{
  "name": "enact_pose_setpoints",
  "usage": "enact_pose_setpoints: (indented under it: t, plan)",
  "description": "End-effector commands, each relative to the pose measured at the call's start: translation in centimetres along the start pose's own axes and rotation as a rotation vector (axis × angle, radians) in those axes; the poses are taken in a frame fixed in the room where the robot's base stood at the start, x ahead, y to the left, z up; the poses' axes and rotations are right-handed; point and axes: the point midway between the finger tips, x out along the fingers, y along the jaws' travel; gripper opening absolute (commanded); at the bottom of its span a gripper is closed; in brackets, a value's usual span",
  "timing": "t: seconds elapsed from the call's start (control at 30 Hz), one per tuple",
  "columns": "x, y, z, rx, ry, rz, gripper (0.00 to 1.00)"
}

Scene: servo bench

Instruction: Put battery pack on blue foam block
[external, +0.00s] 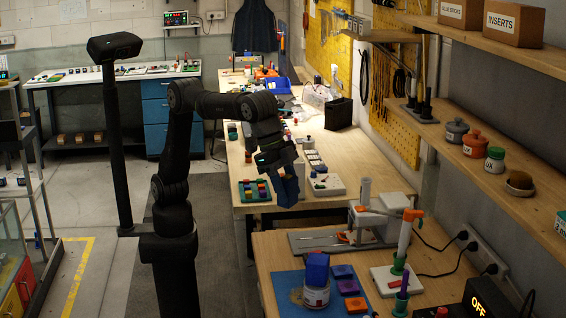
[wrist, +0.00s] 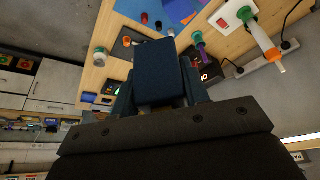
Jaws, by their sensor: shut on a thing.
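My gripper (external: 284,165) is shut on a dark blue box, which I take to be the battery pack (external: 288,189). It hangs in the air beside the edge of the far bench. In the wrist view the battery pack (wrist: 157,72) sits between my fingers and fills the middle. A brighter blue block, apparently the blue foam block (external: 316,267), rests on top of a white tin (external: 316,294) on the near bench. My gripper is above and behind it in the external view, well apart.
A blue mat (external: 285,291) lies under the tin. Small blue, orange and red pieces (external: 348,287) lie to its right. A stand with an orange-topped tube (external: 404,240) rises further right. A grey-white machine (external: 372,222) stands behind. A coloured tray (external: 256,190) is on the far bench.

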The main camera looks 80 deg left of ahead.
Motion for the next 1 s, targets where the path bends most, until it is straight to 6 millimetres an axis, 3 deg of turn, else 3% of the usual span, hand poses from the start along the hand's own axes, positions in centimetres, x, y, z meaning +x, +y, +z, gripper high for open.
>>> enact_pose_setpoints:
  t: [0.2, 0.57, 0.73, 1.0]
  plan:
    - [-0.6, 4.2, 1.3, 0.066, 0.001, 0.028, 0.17]
    - [3.8, 3.7, 2.9, 0.058, -0.001, 0.023, 0.17]
    - [5.6, 2.4, 2.4, 0.056, -0.002, 0.022, 0.17]
    - [10.6, -2.2, 0.1, 0.054, -0.002, 0.022, 0.17]
